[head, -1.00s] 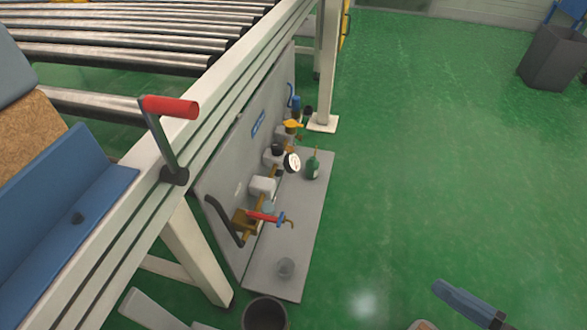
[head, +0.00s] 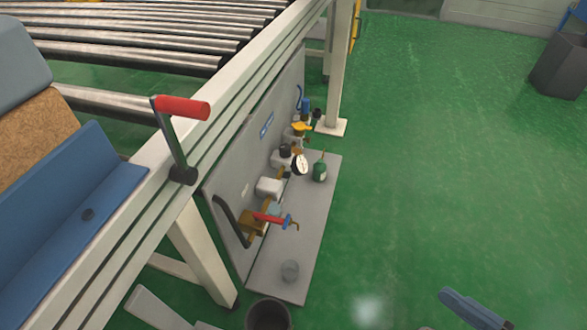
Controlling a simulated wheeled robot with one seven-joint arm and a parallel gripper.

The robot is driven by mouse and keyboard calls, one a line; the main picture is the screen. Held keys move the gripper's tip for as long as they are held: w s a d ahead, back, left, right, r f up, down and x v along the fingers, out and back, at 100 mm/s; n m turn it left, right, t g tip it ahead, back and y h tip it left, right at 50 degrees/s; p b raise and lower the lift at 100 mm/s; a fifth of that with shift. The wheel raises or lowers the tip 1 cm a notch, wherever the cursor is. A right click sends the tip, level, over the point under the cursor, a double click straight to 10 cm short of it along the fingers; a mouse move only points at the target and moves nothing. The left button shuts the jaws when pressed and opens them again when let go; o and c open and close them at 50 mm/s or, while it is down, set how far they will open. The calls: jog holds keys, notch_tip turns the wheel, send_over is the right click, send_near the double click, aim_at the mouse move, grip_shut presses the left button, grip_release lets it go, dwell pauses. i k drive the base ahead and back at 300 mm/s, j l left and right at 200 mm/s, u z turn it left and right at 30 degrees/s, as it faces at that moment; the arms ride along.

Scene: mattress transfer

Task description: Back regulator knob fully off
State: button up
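A black regulator knob (head: 285,150) sits on top of the regulator on the brass pipe line, just left of a round white gauge (head: 299,164). The line runs along a grey upright panel (head: 228,178) under the roller conveyor. The knob is small in the head view, and I cannot tell how far it is turned. The gauge needle is too small to read. A valve with a red handle (head: 267,217) is nearer to me, and a yellow handle (head: 301,126) is farther back. My gripper is not in view.
The conveyor rail (head: 148,172) with a red-handled crank (head: 182,107) stands above the panel's left side. A black bucket (head: 268,314) is in front.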

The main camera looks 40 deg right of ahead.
aim_at(285, 149)
jog(key=i+l+z, duration=0.6)
jog(key=i+l, duration=0.1)
jog(key=l, duration=0.15)
